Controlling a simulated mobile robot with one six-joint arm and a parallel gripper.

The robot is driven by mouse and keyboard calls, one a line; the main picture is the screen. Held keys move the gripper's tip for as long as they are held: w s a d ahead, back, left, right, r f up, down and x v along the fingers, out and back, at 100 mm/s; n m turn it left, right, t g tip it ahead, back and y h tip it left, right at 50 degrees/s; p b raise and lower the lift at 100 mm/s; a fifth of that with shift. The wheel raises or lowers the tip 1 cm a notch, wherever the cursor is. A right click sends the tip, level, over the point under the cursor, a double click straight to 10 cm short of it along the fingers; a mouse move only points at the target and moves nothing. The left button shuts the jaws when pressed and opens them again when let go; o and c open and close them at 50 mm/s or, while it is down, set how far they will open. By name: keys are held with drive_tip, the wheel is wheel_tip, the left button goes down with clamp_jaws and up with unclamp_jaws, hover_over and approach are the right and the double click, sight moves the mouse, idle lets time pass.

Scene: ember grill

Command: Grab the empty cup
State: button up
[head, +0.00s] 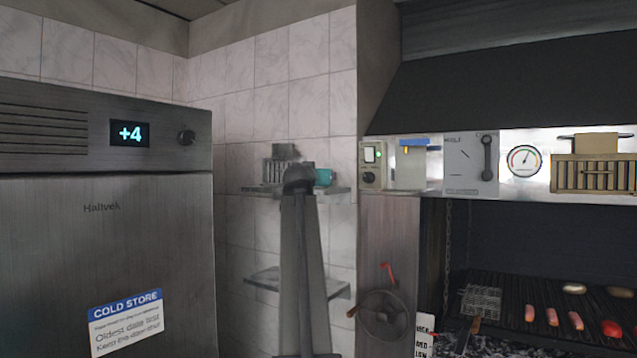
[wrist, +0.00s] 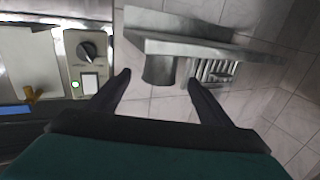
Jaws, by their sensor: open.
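In the wrist view, which is upside down, a plain grey cylindrical cup (wrist: 158,70) stands on a metal wall shelf (wrist: 180,24). My gripper (wrist: 159,78) is open, and the cup appears between its two dark fingertips. I cannot tell how far the cup is from the fingers, and its inside is not visible. In the head view my arm rises in front of the shelf (head: 342,190) and hides the cup. A small teal part beside the arm top looks like my gripper body.
A slotted metal object (wrist: 216,72) stands close beside the cup. A switch box with a knob (wrist: 88,52) is on the wall nearby. A lower shelf (head: 263,279) is below. A cold store (head: 105,230) stands left, and a grill with food (head: 545,295) right.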

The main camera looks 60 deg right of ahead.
sight(319, 188)
drive_tip(key=shift+r+p+x, duration=0.15)
drive_tip(key=shift+p+x, duration=0.45)
drive_tip(key=shift+x, duration=0.55)
drive_tip(key=shift+r+p+x, duration=0.1)
drive_tip(key=shift+p+x, duration=0.5)
drive_tip(key=shift+x, duration=0.55)
drive_tip(key=shift+w+d+f, duration=0.1)
drive_tip(key=shift+d+f, duration=0.05)
drive_tip(key=shift+d, duration=0.1)
drive_tip(key=c, duration=1.1)
